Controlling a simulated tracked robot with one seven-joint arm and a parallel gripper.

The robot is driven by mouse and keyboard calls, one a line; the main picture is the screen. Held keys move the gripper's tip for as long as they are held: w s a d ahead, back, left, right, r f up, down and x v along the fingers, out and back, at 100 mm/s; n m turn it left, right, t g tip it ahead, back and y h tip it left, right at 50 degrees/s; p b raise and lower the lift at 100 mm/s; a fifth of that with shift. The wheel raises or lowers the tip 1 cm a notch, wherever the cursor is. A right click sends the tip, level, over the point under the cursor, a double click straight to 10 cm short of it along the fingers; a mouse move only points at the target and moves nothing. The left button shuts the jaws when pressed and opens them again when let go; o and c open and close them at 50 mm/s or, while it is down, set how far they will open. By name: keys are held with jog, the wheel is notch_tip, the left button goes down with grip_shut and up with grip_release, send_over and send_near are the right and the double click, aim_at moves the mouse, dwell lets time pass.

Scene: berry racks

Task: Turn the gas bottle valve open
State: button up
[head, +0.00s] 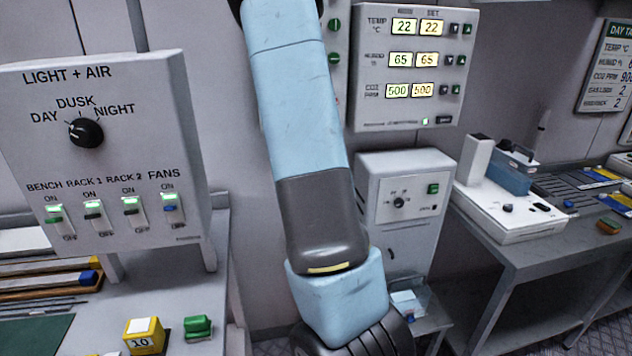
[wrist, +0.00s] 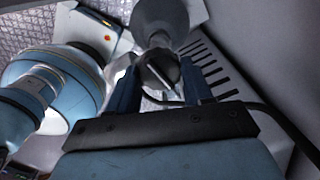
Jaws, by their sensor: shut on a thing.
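In the wrist view, a dark round valve knob (wrist: 159,71) with a pale line across its face sits between the two fingers of my gripper (wrist: 160,82). My gripper is shut on this knob. A dark hose (wrist: 250,105) runs from near the knob to the right. In the head view my arm fills the middle, and my gripper, the valve and the bottle are out of sight.
A pale panel with dark slots (wrist: 211,72) is close on the right in the wrist view. In the head view, a light and air switch box (head: 105,150) stands left, a climate panel (head: 414,66) hangs behind, and a grey bench (head: 550,243) stands right.

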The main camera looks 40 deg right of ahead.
jog(key=shift+s+f, duration=0.1)
jog(key=shift+s, duration=0.1)
dwell(0.4)
jog(key=o, duration=1)
jog(key=shift+w, duration=0.1)
jog(key=shift+r, duration=0.2)
jog(key=shift+r, duration=0.3)
notch_tip(320, 180, up, 2)
jog(key=shift+r, duration=0.2)
jog(key=shift+s+a+r, duration=1)
jog(key=shift+s+r, duration=0.6)
jog(key=shift+s, duration=0.5)
jog(key=shift+s+a+r, duration=1.05)
jog(key=shift+s+r, duration=0.55)
jog(key=shift+s, duration=0.5)
jog(key=shift+s+a+r, duration=1)
jog(key=shift+s+r, duration=0.6)
jog(key=shift+s, duration=0.5)
